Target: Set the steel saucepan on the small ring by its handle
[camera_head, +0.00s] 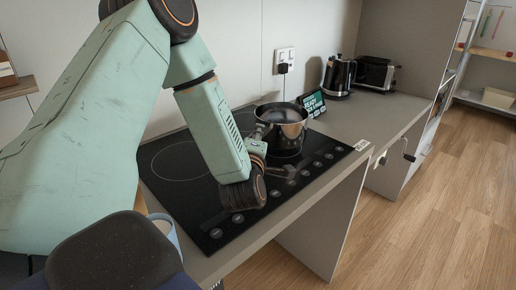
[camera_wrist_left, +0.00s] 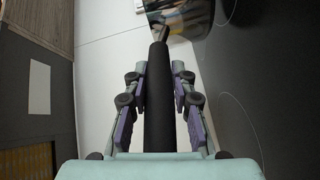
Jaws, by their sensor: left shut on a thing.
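The steel saucepan (camera_head: 284,115) is upright over the right part of the black cooktop (camera_head: 215,218). I cannot tell whether its base touches the glass. My left gripper (camera_wrist_left: 160,78) is shut on the saucepan's black handle (camera_wrist_left: 159,115), which runs between its fingers in the left wrist view. Part of the pan's shiny wall (camera_wrist_left: 188,18) shows at the top there. In the head view my left arm hides much of the handle and gripper. A ring (camera_head: 180,161) is marked on the cooktop left of my arm; the glass under the pan is hidden. My right gripper is not in view.
A row of knobs (camera_head: 290,183) lines the cooktop's front edge. A small display (camera_head: 313,103) stands close behind the pan to the right. A kettle (camera_head: 338,76) and a toaster (camera_head: 375,74) are farther back. A light blue mug (camera_head: 166,229) is at the near left.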

